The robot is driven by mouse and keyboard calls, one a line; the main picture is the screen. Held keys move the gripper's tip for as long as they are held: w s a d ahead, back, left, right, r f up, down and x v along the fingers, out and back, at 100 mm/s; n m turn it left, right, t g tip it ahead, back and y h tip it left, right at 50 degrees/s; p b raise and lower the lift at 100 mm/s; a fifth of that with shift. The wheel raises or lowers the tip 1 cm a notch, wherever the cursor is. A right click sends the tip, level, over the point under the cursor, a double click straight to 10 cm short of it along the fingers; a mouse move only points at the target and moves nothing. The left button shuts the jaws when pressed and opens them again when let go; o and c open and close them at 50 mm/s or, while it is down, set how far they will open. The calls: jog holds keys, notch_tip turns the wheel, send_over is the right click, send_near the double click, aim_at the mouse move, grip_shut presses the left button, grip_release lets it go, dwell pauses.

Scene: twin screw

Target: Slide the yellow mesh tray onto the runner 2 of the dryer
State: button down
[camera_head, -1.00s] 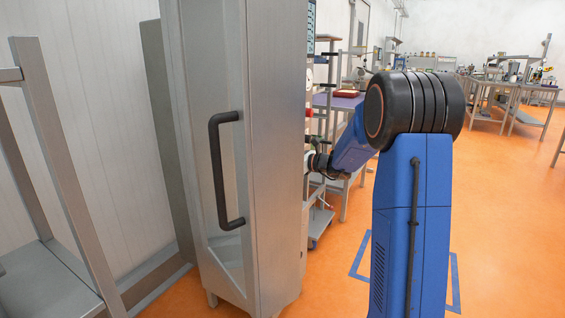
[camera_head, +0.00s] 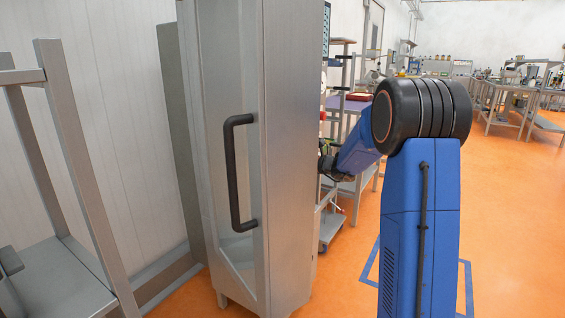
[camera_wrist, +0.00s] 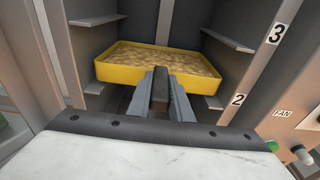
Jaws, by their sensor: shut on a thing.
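In the wrist view the yellow mesh tray (camera_wrist: 120,74) sits level inside the dryer's opening, with a tan mesh-like fill. My gripper (camera_wrist: 160,88) is shut on the tray's near side, at a dark handle piece in the middle. The tray is between the dryer's side walls, just above the lower pair of runners (camera_wrist: 213,103), beside the label 2 (camera_wrist: 238,99). I cannot tell whether it touches them. In the head view the dryer (camera_head: 288,150) is a tall grey cabinet that hides my gripper and the tray.
An upper runner pair (camera_wrist: 228,39) is near the label 3 (camera_wrist: 277,33). A panel marked FAN (camera_wrist: 282,113) with knobs is at the right. In the head view a black door handle (camera_head: 235,170) faces me, a grey rack (camera_head: 85,160) stands left, and orange floor is open at right.

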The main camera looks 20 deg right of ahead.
jog(key=shift+f, duration=0.45)
jog(key=c, duration=1.5)
grip_release()
jog(key=shift+c, duration=0.2)
jog(key=shift+f, duration=0.1)
jog(key=shift+s, duration=0.1)
jog(key=v, duration=1.7)
jog(key=shift+s+d, duration=0.2)
jog(key=f+v, duration=0.1)
jog(key=v, duration=0.7)
jog(key=shift+s+d, duration=0.25)
jog(key=shift+s, duration=0.1)
